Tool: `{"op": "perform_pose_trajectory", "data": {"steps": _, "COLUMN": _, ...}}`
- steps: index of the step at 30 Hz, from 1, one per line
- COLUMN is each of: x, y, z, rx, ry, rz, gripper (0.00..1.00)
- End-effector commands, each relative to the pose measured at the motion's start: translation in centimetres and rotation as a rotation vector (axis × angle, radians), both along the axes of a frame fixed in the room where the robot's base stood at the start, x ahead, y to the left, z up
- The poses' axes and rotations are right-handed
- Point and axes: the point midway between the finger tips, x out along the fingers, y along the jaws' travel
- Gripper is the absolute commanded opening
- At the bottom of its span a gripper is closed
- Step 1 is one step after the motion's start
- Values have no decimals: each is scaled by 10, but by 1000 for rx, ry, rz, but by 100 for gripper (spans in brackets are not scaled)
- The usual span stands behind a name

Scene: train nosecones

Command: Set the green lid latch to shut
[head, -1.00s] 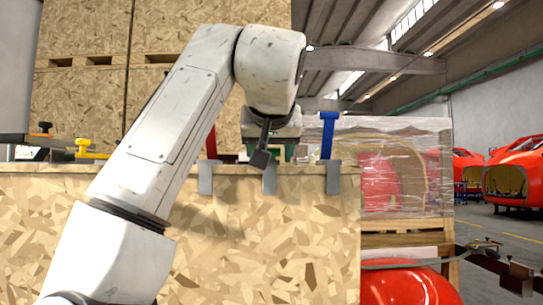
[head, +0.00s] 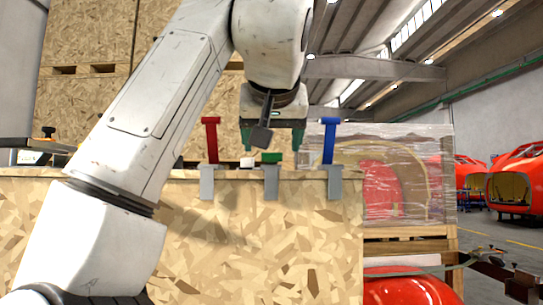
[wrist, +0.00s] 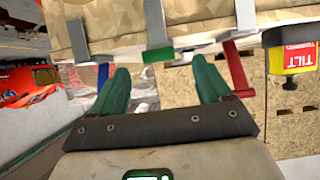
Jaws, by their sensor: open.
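The green latch (head: 271,157) sits on a grey bracket at the top edge of the wooden crate (head: 255,235), between two other latches. Its green part shows short and low, unlike its upright neighbours. In the wrist view the green latch (wrist: 158,54) lies just beyond the gap between my fingertips, apart from them. My gripper (head: 272,138) is above the green latch, with its green fingers apart and nothing between them. It also shows open in the wrist view (wrist: 162,78).
A red latch (head: 212,140) stands upright to the left and a blue latch (head: 329,140) to the right. A yellow tilt indicator (wrist: 300,57) shows in the wrist view. A wrapped pallet load (head: 385,175) stands right of the crate.

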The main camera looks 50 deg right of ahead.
Motion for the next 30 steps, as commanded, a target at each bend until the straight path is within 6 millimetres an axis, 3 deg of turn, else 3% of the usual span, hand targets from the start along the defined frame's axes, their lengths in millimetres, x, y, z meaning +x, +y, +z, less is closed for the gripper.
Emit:
{"op": "perform_pose_trajectory", "data": {"steps": 10, "x": -26, "y": 34, "z": 23, "rx": -1, "ry": -1, "rz": 0, "gripper": 78}}
{"op": "perform_pose_trajectory", "data": {"steps": 30, "x": -29, "y": 37, "z": 26, "rx": -1, "ry": 1, "rz": 0, "gripper": 78}}
